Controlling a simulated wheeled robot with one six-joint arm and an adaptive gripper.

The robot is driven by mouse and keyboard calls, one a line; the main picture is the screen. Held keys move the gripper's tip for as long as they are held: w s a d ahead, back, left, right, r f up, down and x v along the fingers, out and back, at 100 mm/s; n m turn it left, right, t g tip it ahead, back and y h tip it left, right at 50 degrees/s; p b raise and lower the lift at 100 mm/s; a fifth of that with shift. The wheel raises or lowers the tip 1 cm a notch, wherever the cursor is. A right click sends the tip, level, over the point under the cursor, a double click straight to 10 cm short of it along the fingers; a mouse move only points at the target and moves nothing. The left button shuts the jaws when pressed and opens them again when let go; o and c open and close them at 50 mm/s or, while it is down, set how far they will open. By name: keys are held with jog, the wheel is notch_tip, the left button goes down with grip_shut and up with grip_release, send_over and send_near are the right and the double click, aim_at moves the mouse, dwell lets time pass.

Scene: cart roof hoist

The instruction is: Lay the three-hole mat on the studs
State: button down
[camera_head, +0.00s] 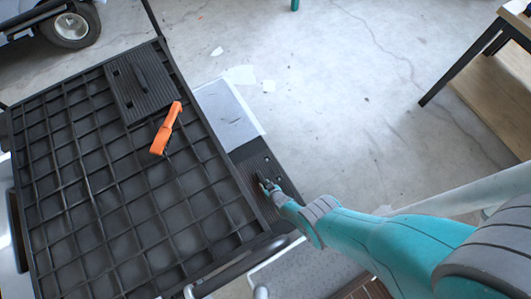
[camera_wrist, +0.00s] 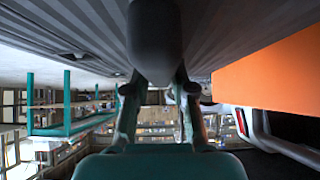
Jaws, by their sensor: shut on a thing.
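A dark ribbed mat (camera_head: 246,172) with small round marks, likely holes, near its right edge is at the cart's right side, beyond the roof rack edge. My gripper (camera_head: 266,186) is shut on its raised handle. In the wrist view the handle (camera_wrist: 154,40) stands between my fingers (camera_wrist: 158,95), and the ribbed mat underside or face (camera_wrist: 60,30) fills the top of the picture. My arm hides part of the mat in the head view. I cannot make out the studs or count the holes.
The black grid roof rack (camera_head: 95,190) fills the left. On it lie another ribbed mat with a handle (camera_head: 150,95) and an orange tool (camera_head: 166,130). A light panel (camera_head: 226,110) is beside the rack.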

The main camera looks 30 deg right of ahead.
jog(key=c, duration=0.9)
grip_release()
jog(key=shift+r, duration=0.3)
jog(key=shift+s+r, duration=0.1)
jog(key=shift+r, duration=1.8)
notch_tip(320, 180, up, 5)
jog(key=shift+f, duration=0.1)
jog(key=shift+w+r, duration=1.2)
jog(key=shift+r, duration=1.3)
jog(key=shift+w+r, duration=1.15)
jog(key=shift+r, duration=1.35)
jog(key=shift+w+r, duration=1.2)
jog(key=shift+r, duration=1.3)
